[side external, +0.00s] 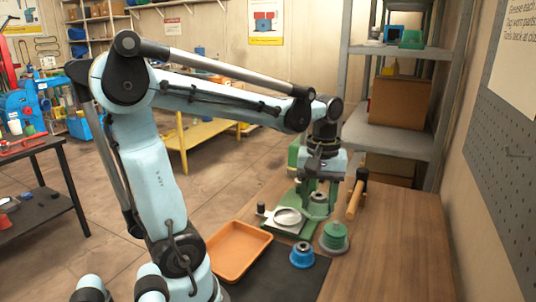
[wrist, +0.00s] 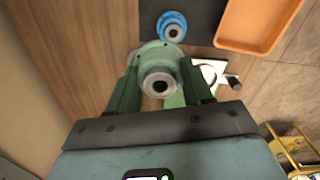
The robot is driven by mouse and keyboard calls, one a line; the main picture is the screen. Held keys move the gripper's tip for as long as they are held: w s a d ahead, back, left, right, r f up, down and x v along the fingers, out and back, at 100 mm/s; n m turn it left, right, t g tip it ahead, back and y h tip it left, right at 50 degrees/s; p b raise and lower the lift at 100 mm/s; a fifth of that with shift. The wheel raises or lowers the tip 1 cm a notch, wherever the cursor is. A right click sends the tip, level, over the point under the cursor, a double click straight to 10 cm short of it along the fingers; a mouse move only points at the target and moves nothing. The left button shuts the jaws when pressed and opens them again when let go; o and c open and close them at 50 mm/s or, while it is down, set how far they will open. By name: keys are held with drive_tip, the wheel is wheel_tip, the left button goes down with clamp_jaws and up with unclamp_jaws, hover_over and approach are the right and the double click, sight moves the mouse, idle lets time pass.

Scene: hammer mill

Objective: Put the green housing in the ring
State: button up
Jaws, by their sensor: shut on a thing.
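My gripper (wrist: 160,82) is shut on the green housing. The pale green housing (side external: 319,208) hangs between the fingers, grey hub up, close to a green machine. In the wrist view, the housing's flange (wrist: 157,53) and its grey hub with a dark hole show between my green fingers.
The green machine (side external: 295,190) with a pale round plate (side external: 288,216) stands left of the gripper. A blue flanged part (side external: 302,256) sits in front, beside an orange tray (side external: 238,250). A wooden-handled hammer (side external: 356,198) is at right. The bench's right side (side external: 400,250) is clear.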

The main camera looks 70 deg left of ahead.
drive_tip(key=a+n, duration=0.2)
drive_tip(key=a, duration=0.2)
hover_over(287, 218)
wheel_tip(287, 218, down, 7)
drive_tip(key=shift+d+f, duration=0.1)
drive_tip(key=shift+m, duration=0.3)
drive_tip(key=shift+f, duration=2.05)
drive_tip(key=shift+f, duration=0.1)
drive_tip(key=o, duration=1.3)
